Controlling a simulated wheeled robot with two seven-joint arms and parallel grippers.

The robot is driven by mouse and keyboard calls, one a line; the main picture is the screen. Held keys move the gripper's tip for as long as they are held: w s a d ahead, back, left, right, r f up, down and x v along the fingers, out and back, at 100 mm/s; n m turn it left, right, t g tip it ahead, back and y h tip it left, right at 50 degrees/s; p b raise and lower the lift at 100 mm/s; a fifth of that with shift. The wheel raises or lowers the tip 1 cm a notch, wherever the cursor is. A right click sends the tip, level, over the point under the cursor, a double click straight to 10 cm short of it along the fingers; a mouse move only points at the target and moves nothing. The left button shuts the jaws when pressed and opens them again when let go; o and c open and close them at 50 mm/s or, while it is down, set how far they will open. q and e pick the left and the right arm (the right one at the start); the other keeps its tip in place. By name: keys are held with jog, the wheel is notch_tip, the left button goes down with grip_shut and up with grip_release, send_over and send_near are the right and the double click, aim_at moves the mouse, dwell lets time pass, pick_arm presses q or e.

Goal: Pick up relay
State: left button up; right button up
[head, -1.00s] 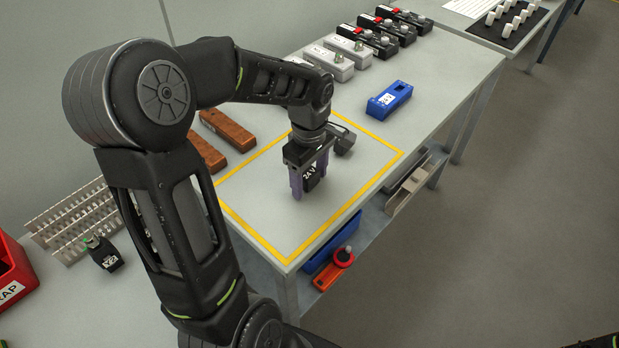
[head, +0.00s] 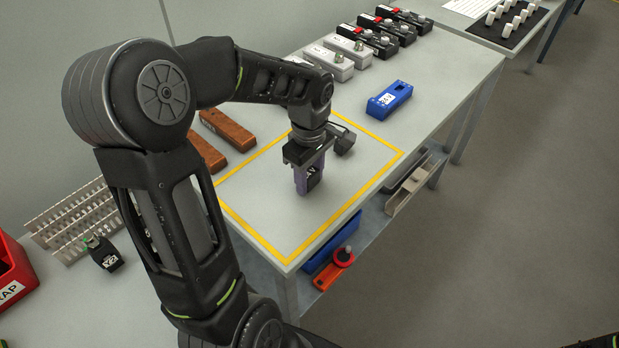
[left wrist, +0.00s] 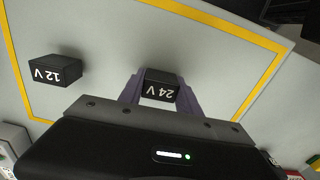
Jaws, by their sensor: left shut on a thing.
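The relay, a small black block marked 24 V (left wrist: 161,86), sits between the purple fingers of my left gripper (head: 308,182). The fingers are shut on it, inside the yellow-outlined area of the table. In the head view the relay (head: 314,179) is partly hidden by the fingers. I cannot tell whether it still touches the table. A second black block marked 12 V (left wrist: 55,70) stands apart from the gripper in the left wrist view; the arm seems to hide it in the head view.
A blue device (head: 389,100) lies beyond the yellow outline (head: 356,205). Two brown blocks (head: 228,130) lie behind it at the left. Grey and black boxes (head: 330,62) line the back edge. A red bin (head: 14,276) and a black labelled item (head: 104,254) are at the left.

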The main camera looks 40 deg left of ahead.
aim_at(309, 173)
pick_arm(q)
grip_shut()
jog(key=shift+r, duration=0.1)
notch_tip(309, 173, up, 10)
jog(key=shift+f, duration=0.1)
dwell(0.4)
dwell(0.5)
